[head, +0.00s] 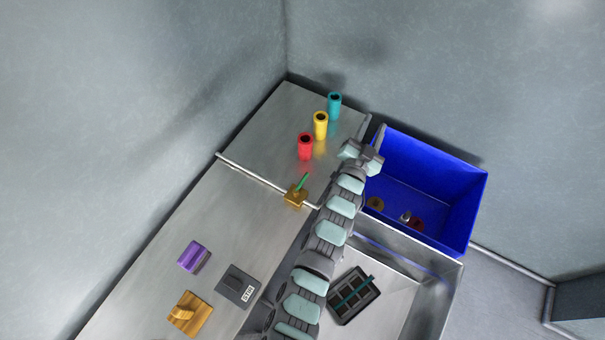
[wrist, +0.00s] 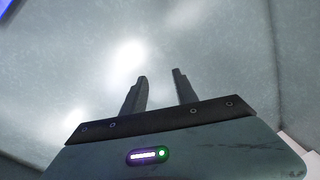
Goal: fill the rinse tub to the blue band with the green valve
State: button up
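The green valve lever (head: 301,182) sits on a brass valve body (head: 295,196) on a pipe across the steel counter. The lever slants up and to the right. The steel rinse tub (head: 425,300) is at the lower right, partly hidden by my arm. A blue band (head: 400,247) runs along its inner far wall. I cannot tell whether there is water in it. My gripper (head: 374,123) is beyond the valve, between the counter's far right edge and the blue bin. In the wrist view my gripper (wrist: 162,85) has its fingers apart with nothing between them.
Red (head: 305,146), yellow (head: 320,125) and teal (head: 334,105) cylinders stand on the far counter. A blue bin (head: 465,200) holds small items. A dark tray (head: 355,294) lies in the tub. Purple (head: 193,256), grey (head: 238,286) and wooden (head: 190,314) items lie at lower left.

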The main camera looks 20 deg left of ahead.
jog(key=w+a+f+g+y+b, duration=0.25)
jog(key=w+a+f+g, duration=0.2)
jog(key=f, duration=0.35)
jog(key=n+g+b, duration=0.3)
jog(key=g+b, duration=0.6)
jog(key=g, duration=0.5)
send_near(302, 182)
jog(key=shift+y, duration=0.35)
jog(key=f, duration=0.5)
jog(key=a+f, duration=0.1)
jog(key=f, duration=0.2)
jog(key=shift+w, duration=0.25)
jog(key=shift+c, duration=0.3)
grip_shut()
